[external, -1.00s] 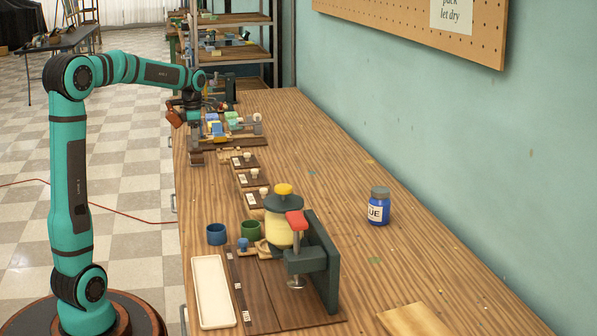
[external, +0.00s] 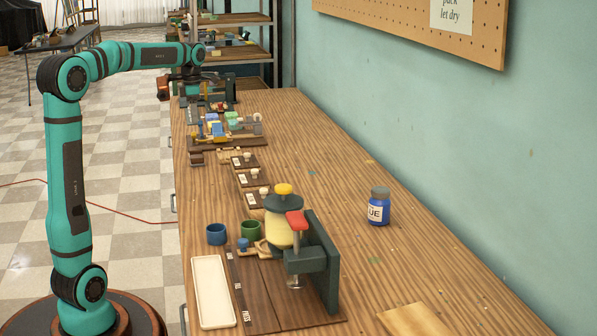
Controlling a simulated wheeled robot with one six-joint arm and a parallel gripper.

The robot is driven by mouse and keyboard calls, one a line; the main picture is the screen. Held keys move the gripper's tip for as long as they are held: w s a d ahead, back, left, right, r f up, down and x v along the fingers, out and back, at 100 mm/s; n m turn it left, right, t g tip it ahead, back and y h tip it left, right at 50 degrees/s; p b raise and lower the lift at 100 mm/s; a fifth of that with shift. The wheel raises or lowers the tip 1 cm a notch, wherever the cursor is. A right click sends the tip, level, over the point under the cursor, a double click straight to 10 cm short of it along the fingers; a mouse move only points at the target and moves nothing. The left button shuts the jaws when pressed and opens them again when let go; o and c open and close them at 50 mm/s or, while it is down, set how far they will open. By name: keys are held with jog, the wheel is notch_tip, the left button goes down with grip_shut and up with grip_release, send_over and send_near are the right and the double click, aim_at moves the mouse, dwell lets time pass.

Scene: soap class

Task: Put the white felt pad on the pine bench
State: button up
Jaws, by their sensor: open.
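My gripper (external: 189,97) is over the far left end of the long wood-grained table (external: 335,160). It is small in the picture, open, and points down. I see nothing held in it. Below and to its right is a cluster of small coloured pieces (external: 232,118) on a board, among them blue, green and yellow ones. I cannot pick out the white felt pad for certain; it may be among these small pieces or hidden. I cannot tell which thing is the pine bench; a pale wooden board (external: 415,321) lies at the near right.
A dark press with a red handle (external: 296,220) stands at the near middle. By it are a white tray (external: 213,292), a blue cup (external: 216,234) and a green cup (external: 251,230). A blue glue jar (external: 378,207) stands to the right. The table's right side is mostly clear.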

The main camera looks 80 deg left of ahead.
jog(key=w+d+r+m+t+y, duration=0.2)
jog(key=d+r+m+t, duration=0.2)
jog(key=d+m, duration=0.75)
jog(key=w+d+r+m+t+y, duration=0.1)
jog(key=d+r+m+t, duration=0.4)
jog(key=d, duration=1.1)
jog(key=s+d+r+m+t+h, duration=0.1)
jog(key=s+d+m+t, duration=0.3)
jog(key=d+m, duration=0.5)
jog(key=s+d+r+m+t+h, duration=0.2)
jog(key=s+d+r+m+t, duration=0.1)
jog(key=s+d+m, duration=0.5)
jog(key=shift+s+d+m+t, duration=0.4)
jog(key=shift+d+m+t, duration=0.2)
jog(key=shift+d+m, duration=0.45)
